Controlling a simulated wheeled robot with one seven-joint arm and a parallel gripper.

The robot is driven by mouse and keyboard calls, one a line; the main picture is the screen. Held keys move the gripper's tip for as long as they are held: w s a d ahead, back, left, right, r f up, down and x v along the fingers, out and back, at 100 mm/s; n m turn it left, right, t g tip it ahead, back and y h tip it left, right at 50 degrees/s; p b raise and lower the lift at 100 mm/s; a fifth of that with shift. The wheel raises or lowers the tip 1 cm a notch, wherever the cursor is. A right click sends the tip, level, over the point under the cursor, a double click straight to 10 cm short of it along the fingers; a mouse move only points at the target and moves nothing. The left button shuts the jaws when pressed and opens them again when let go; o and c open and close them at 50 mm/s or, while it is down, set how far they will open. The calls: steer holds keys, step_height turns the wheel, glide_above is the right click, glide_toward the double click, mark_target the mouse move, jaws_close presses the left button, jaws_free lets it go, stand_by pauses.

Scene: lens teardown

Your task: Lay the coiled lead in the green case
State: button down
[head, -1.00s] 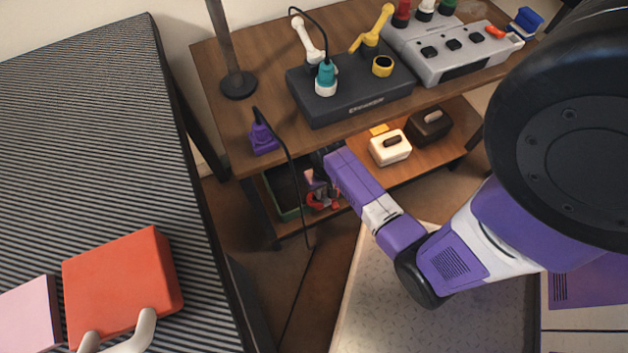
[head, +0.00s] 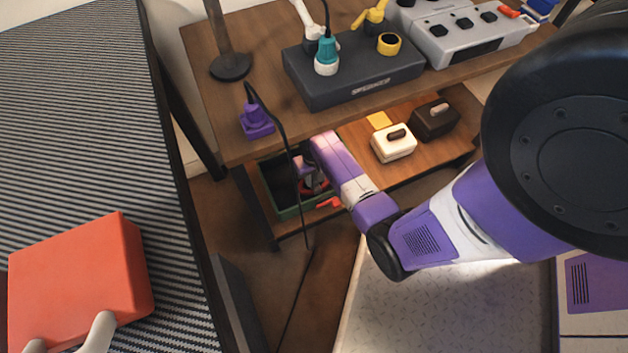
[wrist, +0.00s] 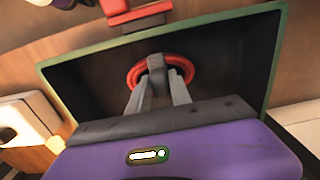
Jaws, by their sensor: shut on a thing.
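The coiled lead (wrist: 187,64) is a red ring. In the wrist view my gripper (wrist: 157,66) is shut on it, with the ring showing on both sides of the fingers. The green case (wrist: 55,72) is open, with a green rim and dark inside. The coil shows against that dark inside; I cannot tell whether it touches the bottom. In the head view the case (head: 290,213) sits on the lower shelf at the left end. My gripper (head: 306,180) reaches down into its opening, and my arm hides part of the case.
A red latch (wrist: 135,16) is at the case's rim. A white box (head: 393,143) and a dark box (head: 434,119) stand on the lower shelf (head: 365,178). A black cord hangs from the purple plug (head: 256,122) in front of the case. The tabletop (head: 270,100) overhangs the shelf.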

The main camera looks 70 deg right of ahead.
steer(key=shift+f, duration=0.1)
steer(key=c, duration=1.2)
jaws_free()
steer(key=shift+o, duration=0.2)
